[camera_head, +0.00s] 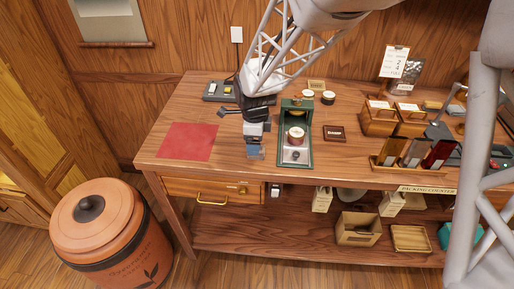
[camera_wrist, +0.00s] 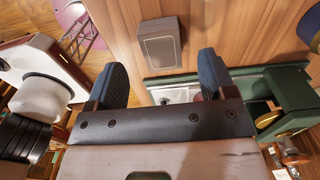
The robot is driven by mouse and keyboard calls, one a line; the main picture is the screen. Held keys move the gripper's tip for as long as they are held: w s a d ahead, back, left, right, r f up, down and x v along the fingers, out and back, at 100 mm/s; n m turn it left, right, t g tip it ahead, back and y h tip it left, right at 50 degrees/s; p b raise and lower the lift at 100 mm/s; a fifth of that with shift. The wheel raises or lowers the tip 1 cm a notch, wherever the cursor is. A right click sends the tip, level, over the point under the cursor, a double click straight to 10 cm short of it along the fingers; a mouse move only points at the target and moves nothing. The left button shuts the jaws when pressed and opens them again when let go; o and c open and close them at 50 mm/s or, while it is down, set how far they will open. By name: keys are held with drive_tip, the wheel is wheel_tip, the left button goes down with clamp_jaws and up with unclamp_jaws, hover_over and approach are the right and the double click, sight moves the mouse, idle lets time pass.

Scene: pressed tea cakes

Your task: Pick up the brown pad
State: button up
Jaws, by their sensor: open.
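The brown pad (camera_head: 335,133) is a small, dark, flat square with a lighter centre. It lies on the wooden table to the right of the green stand in the head view. In the wrist view a dark square that looks like the same pad (camera_wrist: 160,43) lies beyond my fingertips. My gripper (camera_head: 256,148) is left of the green stand in the head view, above the table, apart from the pad. In the wrist view my gripper (camera_wrist: 160,80) has its two fingers spread wide, with nothing held between them.
A red mat (camera_head: 188,142) lies at left. Small jars (camera_head: 328,97) stand behind the pad. Wooden boxes (camera_head: 379,120) and a packet rack (camera_head: 413,154) stand at right.

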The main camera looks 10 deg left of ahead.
drive_tip(key=shift+d+f, duration=0.2)
drive_tip(key=shift+f, duration=2.1)
drive_tip(key=c, duration=1)
drive_tip(key=shift+r, duration=0.15)
drive_tip(key=shift+r, duration=0.4)
wheel_tip(320, 180, up, 3)
drive_tip(key=shift+s+f, duration=0.1)
drive_tip(key=shift+f, duration=0.05)
drive_tip(key=s+d, duration=0.2)
drive_tip(key=s, duration=0.2)
drive_tip(key=s+d+r, duration=0.1)
drive_tip(key=s+d, duration=0.1)
drive_tip(key=s, duration=0.3)
drive_tip(key=s+d, duration=0.2)
drive_tip(key=s, duration=0.3)
drive_tip(key=shift+s+d+r, duration=0.15)
drive_tip(key=shift+s+d, duration=0.05)
